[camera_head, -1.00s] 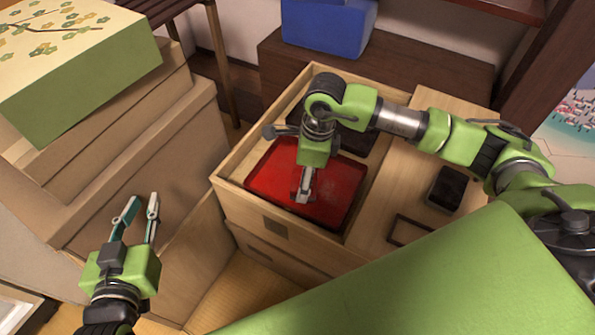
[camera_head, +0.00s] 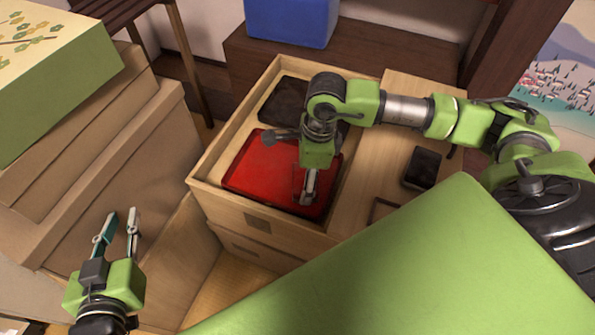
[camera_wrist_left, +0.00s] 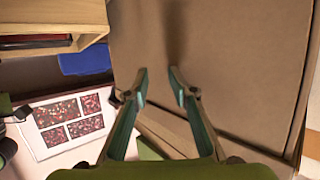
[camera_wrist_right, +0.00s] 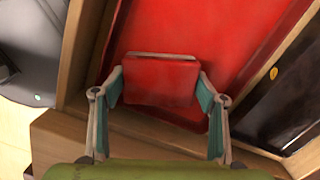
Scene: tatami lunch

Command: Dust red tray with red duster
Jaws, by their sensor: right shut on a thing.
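The red tray (camera_head: 262,165) lies flat in an open-topped wooden box, with dull smudges on its surface in the right wrist view (camera_wrist_right: 225,40). My right gripper (camera_head: 308,198) reaches down over the tray's near right part. In the right wrist view, its fingers (camera_wrist_right: 160,88) are shut on the red duster (camera_wrist_right: 160,82), a block with a pale upper edge. The duster is at the tray surface; I cannot tell whether it touches. In the head view the duster is hard to make out against the tray. My left gripper (camera_head: 118,222) is open and empty, beside the cardboard boxes.
The wooden box's walls (camera_head: 212,147) surround the tray closely. A dark tray (camera_head: 283,100) lies behind it. A black object (camera_head: 422,167) sits on the wooden top at right. Cardboard boxes (camera_head: 150,150) stand at left, and a blue bin (camera_head: 290,22) stands at the back.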

